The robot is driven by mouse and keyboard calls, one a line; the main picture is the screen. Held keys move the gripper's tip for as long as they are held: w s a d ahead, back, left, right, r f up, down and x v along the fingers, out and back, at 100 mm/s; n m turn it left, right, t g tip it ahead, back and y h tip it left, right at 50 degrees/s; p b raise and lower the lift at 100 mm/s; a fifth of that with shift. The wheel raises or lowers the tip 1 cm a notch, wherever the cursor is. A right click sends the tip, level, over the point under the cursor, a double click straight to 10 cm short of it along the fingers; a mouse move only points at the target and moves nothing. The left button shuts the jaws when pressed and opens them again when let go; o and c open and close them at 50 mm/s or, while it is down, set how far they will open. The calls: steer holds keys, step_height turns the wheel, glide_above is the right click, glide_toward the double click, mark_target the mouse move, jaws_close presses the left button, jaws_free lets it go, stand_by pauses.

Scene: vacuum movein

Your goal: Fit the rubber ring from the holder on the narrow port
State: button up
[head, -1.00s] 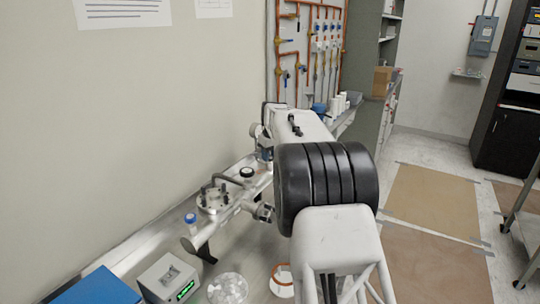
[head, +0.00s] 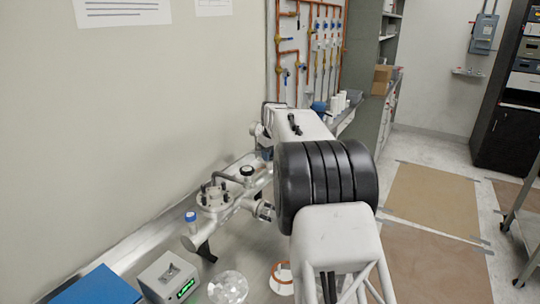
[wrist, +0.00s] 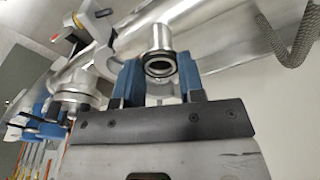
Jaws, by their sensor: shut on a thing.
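My gripper (wrist: 160,85) shows in the wrist view with its two blue fingers close together. It is shut on the dark rubber ring (wrist: 149,69), which shows between the fingertips. The ring lines up with the open mouth of a short metal tube, the narrow port (wrist: 160,37), just beyond the fingers. I cannot tell whether the ring touches the port's end or sits on it. In the head view my own arm hides the gripper and the ring. I cannot make out the ring's holder for sure in either view.
In the head view, metal pipework with a bolted flange (head: 213,196) runs along the wall. A green-display box (head: 168,278), a blue box (head: 98,288), a clear dish (head: 228,288) and an orange-rimmed white piece (head: 282,278) stand in front. A braided hose (wrist: 292,45) hangs in the wrist view.

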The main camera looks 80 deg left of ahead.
steer(key=shift+f, duration=0.15)
steer(key=o, duration=0.9)
steer(key=shift+w+r, duration=0.1)
steer(key=shift+r, duration=0.45)
steer(key=shift+d+r, duration=0.2)
steer(key=shift+r, duration=0.9)
steer(key=shift+d+r, duration=0.15)
steer(key=shift+r, duration=0.95)
steer(key=shift+d+r, duration=0.2)
steer(key=shift+r, duration=0.9)
